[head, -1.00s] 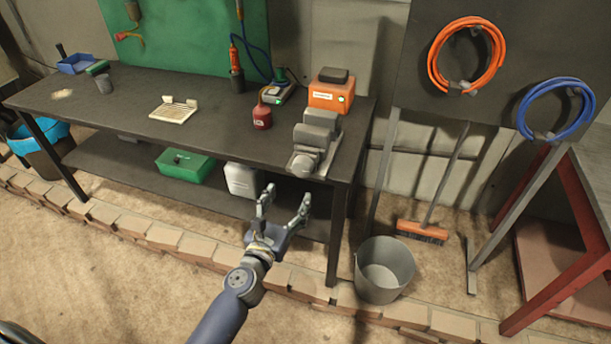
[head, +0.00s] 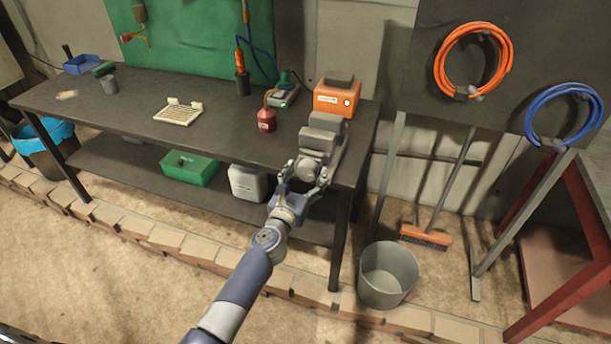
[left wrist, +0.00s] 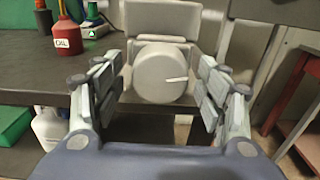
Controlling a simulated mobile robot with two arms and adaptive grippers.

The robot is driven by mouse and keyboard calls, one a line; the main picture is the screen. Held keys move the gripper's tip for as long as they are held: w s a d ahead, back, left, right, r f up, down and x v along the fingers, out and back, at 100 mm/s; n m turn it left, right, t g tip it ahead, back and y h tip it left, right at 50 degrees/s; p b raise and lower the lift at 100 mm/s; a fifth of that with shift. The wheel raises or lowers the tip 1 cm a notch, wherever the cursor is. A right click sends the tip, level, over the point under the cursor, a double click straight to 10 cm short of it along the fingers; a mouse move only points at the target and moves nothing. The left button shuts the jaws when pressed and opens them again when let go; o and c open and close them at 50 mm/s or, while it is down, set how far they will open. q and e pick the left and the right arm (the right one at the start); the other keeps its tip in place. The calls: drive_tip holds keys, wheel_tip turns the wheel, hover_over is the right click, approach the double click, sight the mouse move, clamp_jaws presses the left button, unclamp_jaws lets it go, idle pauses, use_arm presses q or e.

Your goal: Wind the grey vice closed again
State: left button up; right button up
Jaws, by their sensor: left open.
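The grey vice (head: 322,136) stands at the right front end of the dark workbench. Its round grey knob with a white mark (left wrist: 160,74) faces me in the left wrist view. My left gripper (head: 305,176) is open, right in front of the vice. In the left wrist view its fingers (left wrist: 160,88) stand to the left and right of the knob, with a gap on each side. Whether the vice's jaws are apart is hard to tell from here. My right gripper is not in view.
On the workbench (head: 130,108), a red oil can (head: 267,120) stands left of the vice and an orange box (head: 337,98) behind it. A grey bucket (head: 387,276) is on the floor at right. A low brick edging (head: 200,251) runs before the bench.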

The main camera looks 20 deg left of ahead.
use_arm(q)
drive_tip(key=c, duration=1)
drive_tip(key=shift+c, duration=0.2)
